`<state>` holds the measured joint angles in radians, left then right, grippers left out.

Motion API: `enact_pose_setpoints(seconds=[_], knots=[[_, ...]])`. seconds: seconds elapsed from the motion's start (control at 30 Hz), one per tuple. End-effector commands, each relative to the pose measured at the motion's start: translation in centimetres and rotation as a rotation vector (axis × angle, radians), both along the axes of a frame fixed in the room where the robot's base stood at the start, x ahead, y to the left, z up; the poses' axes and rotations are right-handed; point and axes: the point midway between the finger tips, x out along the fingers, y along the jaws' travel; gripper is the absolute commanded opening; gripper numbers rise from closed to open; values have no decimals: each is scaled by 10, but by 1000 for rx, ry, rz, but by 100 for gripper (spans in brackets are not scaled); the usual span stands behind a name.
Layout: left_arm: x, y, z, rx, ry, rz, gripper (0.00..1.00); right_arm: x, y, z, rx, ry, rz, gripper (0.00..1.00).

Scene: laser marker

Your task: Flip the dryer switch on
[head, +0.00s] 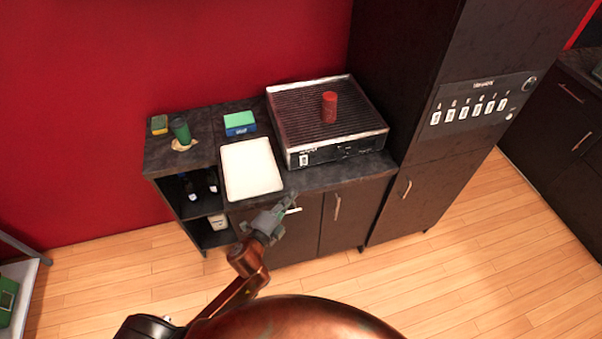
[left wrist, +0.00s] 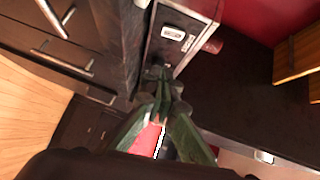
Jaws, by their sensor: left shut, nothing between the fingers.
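A low box-shaped machine with a dark ridged top (head: 300,105) and light metal edges stands on the dark counter; I take it for the dryer. A small white switch (head: 303,160) sits at the left end of its front. The switch also shows in the left wrist view (left wrist: 173,33), beside dark lettering too small to read. Whether it is on or off I cannot tell. My left gripper (head: 288,206) is below and in front of the counter edge, shut and empty. In the left wrist view its green fingertips (left wrist: 163,80) point toward the machine's front, apart from the switch.
A red cylinder (head: 329,107) stands on the machine. A white tray (head: 251,170), a blue-green block (head: 240,123) and a green cup (head: 181,130) are on the counter to the left. A tall dark cabinet with a switch panel (head: 470,103) stands at right.

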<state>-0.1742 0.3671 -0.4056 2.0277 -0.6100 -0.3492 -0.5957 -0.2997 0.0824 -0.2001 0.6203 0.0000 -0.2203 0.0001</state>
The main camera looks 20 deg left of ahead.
Motion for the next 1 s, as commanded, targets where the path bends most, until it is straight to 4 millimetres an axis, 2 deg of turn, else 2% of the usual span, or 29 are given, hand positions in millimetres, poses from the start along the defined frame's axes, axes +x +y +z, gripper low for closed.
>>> enact_pose_setpoints(seconds=[0.17,0.6,0.8,1.0], knots=[[15,-3,-1,-1,-2,0,0,0,0,0,0,0,0,46],[99,-20,-11,-3,0,1,0,-1,3,-3,4,1,-1,46],[121,-3,-16,-1,1,2,0,0,5,-3,5,1,-2,46],[130,3,-17,-1,0,1,0,-1,5,-3,5,1,-2,46]])
